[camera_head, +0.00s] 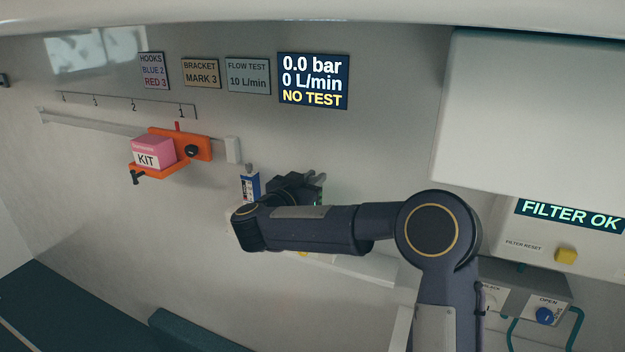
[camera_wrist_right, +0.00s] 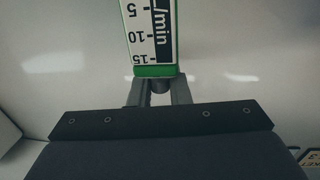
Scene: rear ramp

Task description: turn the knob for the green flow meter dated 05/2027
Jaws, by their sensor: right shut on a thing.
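In the right wrist view a flow meter with a green edge (camera_wrist_right: 155,70) shows a white scale marked 5, 10 and 15 and "/min", upside down. A grey knob (camera_wrist_right: 160,86) sits at its green end. My right gripper (camera_wrist_right: 161,92) has one finger on each side of this knob and is shut on it. In the head view my right gripper (camera_head: 316,178) is at the wall, and my arm and gripper hide most of this meter. A blue-and-white flow meter (camera_head: 250,187) stands left of the gripper. No date is readable. My left gripper is not in view.
A display (camera_head: 313,81) reads 0.0 bar, 0 L/min, NO TEST. A sign (camera_head: 248,76) reads FLOW TEST 10 L/min. An orange bracket (camera_head: 200,147) with a pink KIT box (camera_head: 153,153) is on the wall rail at left. A white cabinet (camera_head: 535,110) projects at right.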

